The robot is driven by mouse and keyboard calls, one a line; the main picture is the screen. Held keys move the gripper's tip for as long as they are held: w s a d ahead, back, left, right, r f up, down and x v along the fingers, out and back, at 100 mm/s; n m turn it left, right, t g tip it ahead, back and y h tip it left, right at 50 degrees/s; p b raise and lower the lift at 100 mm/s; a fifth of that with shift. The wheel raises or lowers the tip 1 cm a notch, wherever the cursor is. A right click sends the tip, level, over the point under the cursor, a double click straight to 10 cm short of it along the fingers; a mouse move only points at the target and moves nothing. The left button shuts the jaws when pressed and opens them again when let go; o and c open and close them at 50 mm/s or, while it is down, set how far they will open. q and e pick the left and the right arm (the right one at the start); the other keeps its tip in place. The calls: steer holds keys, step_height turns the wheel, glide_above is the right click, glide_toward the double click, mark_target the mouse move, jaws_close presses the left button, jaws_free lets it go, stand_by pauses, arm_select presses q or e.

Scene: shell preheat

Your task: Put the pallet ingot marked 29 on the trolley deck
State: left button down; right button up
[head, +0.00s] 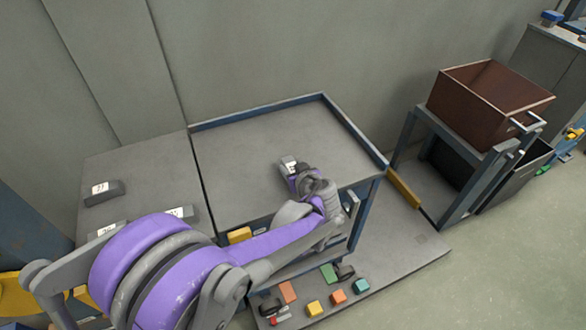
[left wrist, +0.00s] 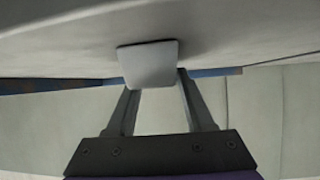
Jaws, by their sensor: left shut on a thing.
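The trolley deck (head: 240,140) is a grey flat top with a raised blue rim, in the middle of the head view. My left gripper (head: 297,176) is over the deck, shut on a dark grey ingot (head: 287,163) with a white label whose number is too small to read. In the left wrist view the gripper's two fingers (left wrist: 157,105) flank the ingot's grey end (left wrist: 148,62). The ingot is at or very near the deck surface; I cannot tell whether it touches. My right gripper is not in view.
Left of the trolley, a grey surface (head: 150,165) bears labelled ingots, one at the back (head: 104,192) and others partly behind my arm. A brown open bin (head: 490,100) stands on a frame at right. Coloured blocks (head: 314,308) lie low in front. The deck's back is clear.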

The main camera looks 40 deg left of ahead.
arm_select(q)
steer(key=shift+c, duration=1.4)
jaws_free()
steer(key=shift+f, duration=0.1)
